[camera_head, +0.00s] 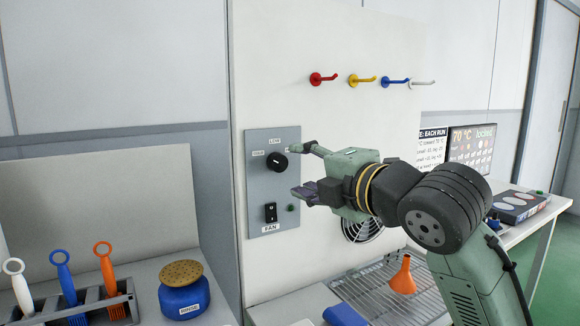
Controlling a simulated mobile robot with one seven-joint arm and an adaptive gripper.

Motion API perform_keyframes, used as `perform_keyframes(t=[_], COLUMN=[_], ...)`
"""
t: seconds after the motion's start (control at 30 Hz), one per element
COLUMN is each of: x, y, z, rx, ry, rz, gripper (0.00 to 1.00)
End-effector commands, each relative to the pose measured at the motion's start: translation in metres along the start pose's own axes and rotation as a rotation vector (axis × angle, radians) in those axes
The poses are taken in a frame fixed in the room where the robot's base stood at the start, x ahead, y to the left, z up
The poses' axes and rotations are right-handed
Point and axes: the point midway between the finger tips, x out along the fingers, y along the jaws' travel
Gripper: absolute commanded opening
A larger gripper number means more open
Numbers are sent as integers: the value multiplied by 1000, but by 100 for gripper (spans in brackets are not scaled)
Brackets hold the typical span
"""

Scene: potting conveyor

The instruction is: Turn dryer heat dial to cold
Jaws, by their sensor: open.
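The heat dial (277,162) is a round black knob on a grey control panel (257,190) fixed to the white upright board. Small labels sit around it. The left one seems to read COLD and the top one LOW; the right side is partly covered by my gripper. My gripper (301,170) is open and empty, just right of the dial. Its upper finger is near dial height and its lower finger hangs below. It appears apart from the dial.
A black fan switch (270,212) and a green light (291,208) sit below the dial. Coloured hooks (362,79) line the board above. A wire rack (385,290) with an orange funnel (402,276) lies below my arm. Brushes (105,265) and a blue pot (184,292) stand lower left.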

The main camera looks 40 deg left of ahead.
Motion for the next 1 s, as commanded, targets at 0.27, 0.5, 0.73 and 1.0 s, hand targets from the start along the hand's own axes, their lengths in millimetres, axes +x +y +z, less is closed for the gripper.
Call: perform_keyframes(t=[0.27,0.5,0.73,1.0], x=[-43,-50,-50,-50], y=[0,0,0,0], z=[0,0,0,0], rx=[0,1,1,1], ry=[-1,1,1,1], rz=[0,0,0,0], gripper=[50,50,50,50])
